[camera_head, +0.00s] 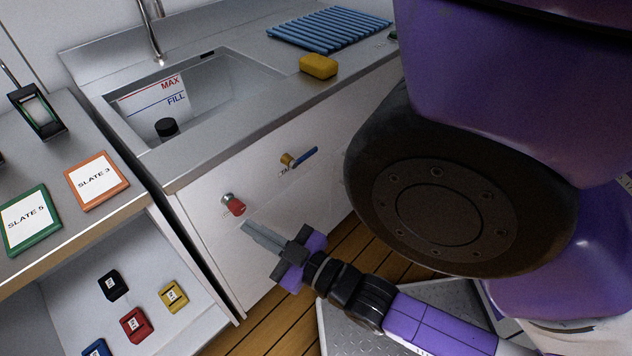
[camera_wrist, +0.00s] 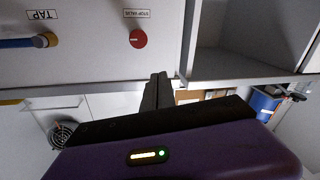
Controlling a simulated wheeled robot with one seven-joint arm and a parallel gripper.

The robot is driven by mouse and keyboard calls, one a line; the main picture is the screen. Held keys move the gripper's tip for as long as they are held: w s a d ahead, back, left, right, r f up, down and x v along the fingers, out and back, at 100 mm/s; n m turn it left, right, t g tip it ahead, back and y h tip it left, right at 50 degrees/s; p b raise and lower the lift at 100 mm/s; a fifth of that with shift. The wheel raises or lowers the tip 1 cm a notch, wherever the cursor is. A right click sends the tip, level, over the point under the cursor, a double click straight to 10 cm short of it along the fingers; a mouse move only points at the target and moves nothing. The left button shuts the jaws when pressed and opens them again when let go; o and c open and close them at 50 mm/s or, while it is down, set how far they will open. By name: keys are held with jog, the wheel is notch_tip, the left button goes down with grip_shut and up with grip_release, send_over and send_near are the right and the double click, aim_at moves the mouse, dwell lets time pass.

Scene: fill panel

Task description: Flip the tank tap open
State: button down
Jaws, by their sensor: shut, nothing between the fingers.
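In the wrist view, which is upside down, the blue lever (camera_wrist: 18,43) is at the upper left beside the TAP label (camera_wrist: 42,14). My gripper (camera_head: 250,232) is shut and empty, below and left of the tap, apart from it. Its fingers (camera_wrist: 158,88) point toward the panel, below the red stop valve knob.
A red stop valve knob (camera_head: 236,206) sticks out left of the tap; it also shows in the wrist view (camera_wrist: 138,39). Above are a sink (camera_head: 200,82), a yellow sponge (camera_head: 318,67) and a blue rack (camera_head: 330,28). A shelf unit (camera_head: 60,240) stands left. My arm covers the right side.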

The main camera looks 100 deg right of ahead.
jog(key=s+d+f+n+g+h+b, duration=0.2)
jog(key=s+d+f+h+b, duration=0.25)
jog(key=d, duration=0.35)
jog(key=s+d+f+n+g+h+b, duration=0.1)
jog(key=s+d+f+g+h+b, duration=0.25)
jog(key=s+d+f+b, duration=0.35)
jog(key=s+d+f+n+t+h+b, duration=0.1)
jog(key=s+d+f+n+h+b, duration=0.5)
jog(key=s+n, duration=0.65)
jog(key=w+a+f+n+t+y, duration=0.2)
jog(key=w+n+t+y, duration=0.3)
jog(key=n, duration=1)
jog(key=shift+w+a+n+t, duration=0.2)
jog(key=shift+a+n+t, duration=0.2)
jog(key=shift+t, duration=1.25)
